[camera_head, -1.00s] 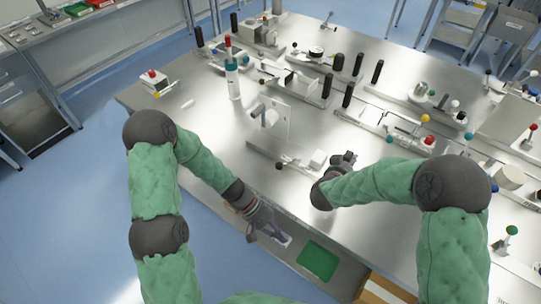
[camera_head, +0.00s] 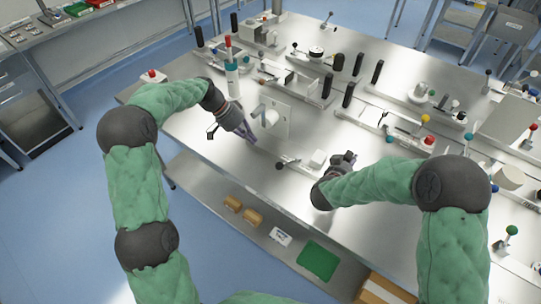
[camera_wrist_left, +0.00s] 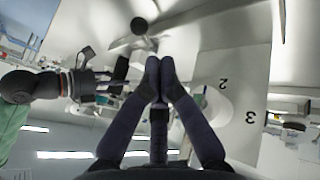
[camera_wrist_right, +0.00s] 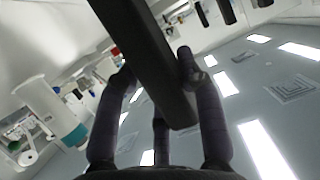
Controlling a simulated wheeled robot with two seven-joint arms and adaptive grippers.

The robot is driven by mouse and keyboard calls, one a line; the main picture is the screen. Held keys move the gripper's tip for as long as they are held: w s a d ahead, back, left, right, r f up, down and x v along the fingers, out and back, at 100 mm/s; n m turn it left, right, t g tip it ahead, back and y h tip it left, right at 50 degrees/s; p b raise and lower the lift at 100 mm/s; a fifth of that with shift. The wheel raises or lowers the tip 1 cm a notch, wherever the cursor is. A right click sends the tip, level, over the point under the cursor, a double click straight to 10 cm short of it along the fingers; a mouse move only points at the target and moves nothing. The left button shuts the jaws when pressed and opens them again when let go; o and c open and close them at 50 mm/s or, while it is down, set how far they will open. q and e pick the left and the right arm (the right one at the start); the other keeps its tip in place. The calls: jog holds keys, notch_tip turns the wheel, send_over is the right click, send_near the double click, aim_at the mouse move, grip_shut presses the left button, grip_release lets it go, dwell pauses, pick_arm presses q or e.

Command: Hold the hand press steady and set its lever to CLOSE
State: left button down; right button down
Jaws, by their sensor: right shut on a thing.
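The hand press appears to be the low metal fixture with a white block (camera_head: 318,158) at the table's near side. A short lever with a dark ball knob (camera_head: 280,165) sticks out to its left; the knob also shows in the left wrist view (camera_wrist_left: 139,26). My right gripper (camera_head: 347,158) is at the fixture's right end, shut on a black upright handle (camera_wrist_right: 150,60). My left gripper (camera_head: 251,140) is above the table, left of the knob and apart from it. Its fingertips (camera_wrist_left: 159,62) are together with nothing visible between them. The lever's markings are unreadable.
A pale upright panel (camera_head: 280,130) with a white cylinder stands just beyond my left gripper; it bears numbers in the left wrist view (camera_wrist_left: 250,95). A teal-banded bottle (camera_head: 232,75) and several fixtures with handles stand farther back. Clear tabletop lies left.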

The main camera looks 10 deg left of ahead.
aim_at(287, 163)
pick_arm(q)
jog(key=shift+w+a+r+m, duration=0.25)
jog(key=shift+w+a+r, duration=0.1)
jog(key=shift+a, duration=0.1)
jog(key=shift+w+a+r+m, duration=0.25)
jog(key=shift+a+r, duration=0.05)
jog(key=shift+a, duration=0.15)
jog(key=shift+d+f, duration=0.1)
jog(key=x, duration=0.9)
jog(key=shift+w+f, duration=0.15)
jog(key=shift+f, duration=0.05)
jog(key=d, duration=0.1)
jog(key=s+d+f, duration=0.1)
jog(key=shift+s+d, duration=0.2)
jog(key=shift+d, duration=0.05)
jog(key=shift+s+d+f, duration=0.1)
jog(key=shift+s+d, duration=0.2)
jog(key=shift+d, duration=0.2)
jog(key=shift+s+t+y, duration=0.1)
jog(key=shift+t+y, duration=0.2)
jog(key=shift+s+d+n, duration=0.15)
jog(key=shift+s+n, duration=0.05)
jog(key=shift+n, duration=0.2)
jog(key=shift+s+d+n+t, duration=0.15)
jog(key=shift+s+n+t, duration=0.2)
jog(key=shift+n, duration=0.15)
